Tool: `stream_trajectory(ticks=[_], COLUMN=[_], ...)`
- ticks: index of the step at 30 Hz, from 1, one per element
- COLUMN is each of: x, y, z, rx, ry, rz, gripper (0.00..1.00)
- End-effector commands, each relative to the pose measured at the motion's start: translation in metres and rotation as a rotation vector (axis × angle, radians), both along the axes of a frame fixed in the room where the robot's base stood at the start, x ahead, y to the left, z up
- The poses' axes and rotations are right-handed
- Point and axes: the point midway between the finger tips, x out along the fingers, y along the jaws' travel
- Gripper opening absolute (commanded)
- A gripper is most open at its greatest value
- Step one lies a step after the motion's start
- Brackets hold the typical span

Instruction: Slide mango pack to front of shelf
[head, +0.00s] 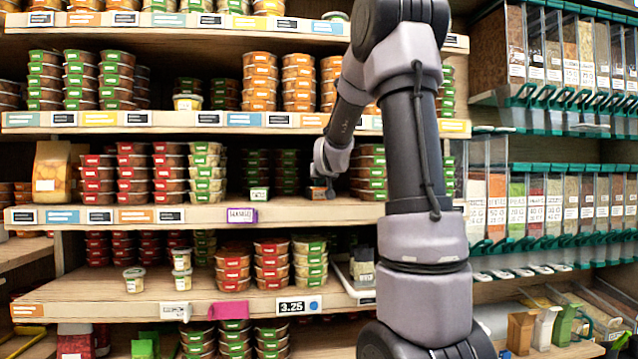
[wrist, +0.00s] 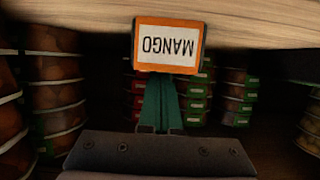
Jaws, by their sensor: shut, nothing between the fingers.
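The mango pack (wrist: 168,46) has an orange front and a white label reading MANGO, upside down in the wrist view. A small orange-fronted thing (head: 321,193) at the front of the middle shelf in the head view appears to be this pack. My gripper (wrist: 168,82) is shut and empty. Its teal fingers end at the pack's top edge, with the tips partly hidden by the pack. I cannot tell whether they touch it. In the head view my arm's end reaches down just above the pack, and the fingers are not clear.
The shelf board (wrist: 250,22) runs across the top of the inverted wrist view. Stacked tubs (head: 368,170) stand close on the right, and darker stacks (head: 287,168) stand behind.

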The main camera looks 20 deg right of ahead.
Motion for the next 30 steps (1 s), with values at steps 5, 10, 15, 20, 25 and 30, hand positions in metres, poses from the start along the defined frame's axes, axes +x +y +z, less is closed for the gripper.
stream_trajectory(ticks=[5,10,15,20,25,30], x=[-0.019,-0.059,-0.088,-0.097,-0.097,-0.097], y=[0.007,0.018,0.025,0.028,0.029,0.028], z=[-0.006,-0.006,-0.007,-0.008,-0.009,-0.008], rx=[0.006,0.009,0.007,0.009,0.009,0.01], ry=[0.013,0.013,0.015,0.016,0.018,0.019], rz=[0.001,0.0,0.0,0.0,0.001,0.0], gripper=[0.0,0.0,0.0,0.0,0.0,0.0])
